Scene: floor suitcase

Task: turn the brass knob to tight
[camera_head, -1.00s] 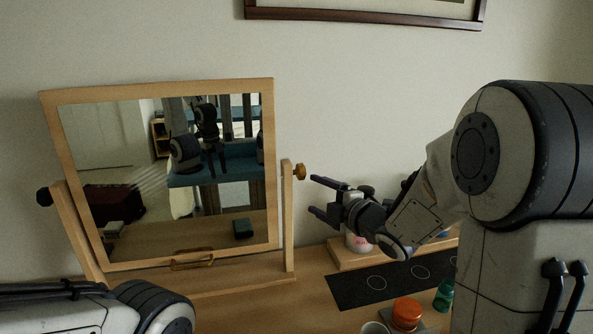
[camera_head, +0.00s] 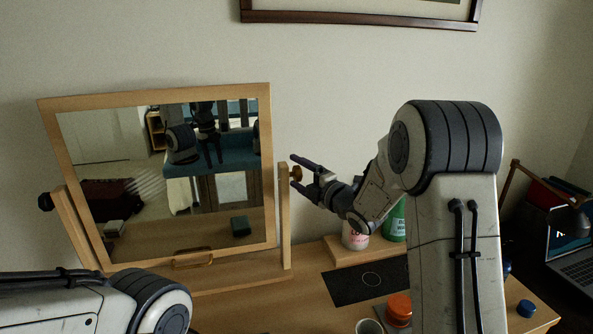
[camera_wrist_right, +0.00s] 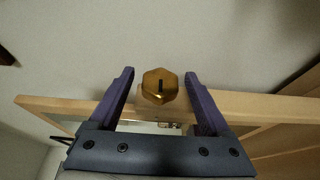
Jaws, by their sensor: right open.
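The brass knob (camera_head: 297,172) sits on the right post of the wooden mirror stand (camera_head: 285,220). My right gripper (camera_head: 293,172) is open, with one finger above and one below the knob in the head view. In the wrist view its fingers (camera_wrist_right: 160,80) stand on either side of the knob, with a gap on both sides. My left arm shows at the lower left, but its gripper is out of view.
The framed mirror (camera_head: 160,180) tilts between the posts, with a dark knob (camera_head: 45,202) on its left. A white jar (camera_head: 355,238), a green bottle (camera_head: 394,220), an orange-lidded jar (camera_head: 399,308) and a dark mat (camera_head: 350,288) lie to the right. A laptop (camera_head: 575,262) stands far right.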

